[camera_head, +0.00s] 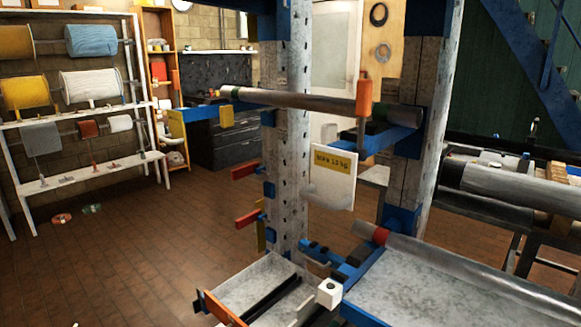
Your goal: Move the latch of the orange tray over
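No tray that is clearly orange shows. At the bottom centre a pale grey tray-like shelf (238,283) with a dark slot has an orange strip (222,309) along its front left edge. A small white block (328,293) with a dark spot sits at its right corner. An upright orange handle (364,98) stands by the right end of the upper grey roller. Two red-orange levers stick out to the left of the middle post, an upper one (244,171) and a lower one (247,218). I cannot tell which part is the latch. Neither of my grippers is in view.
A perforated grey post (288,170) and a thicker right post (405,150) carry the roller (310,104). A white sign (332,180) hangs between them. A second roller (470,270) lies lower right. A spool rack (80,120) stands left; brick floor (130,260) there is mostly clear.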

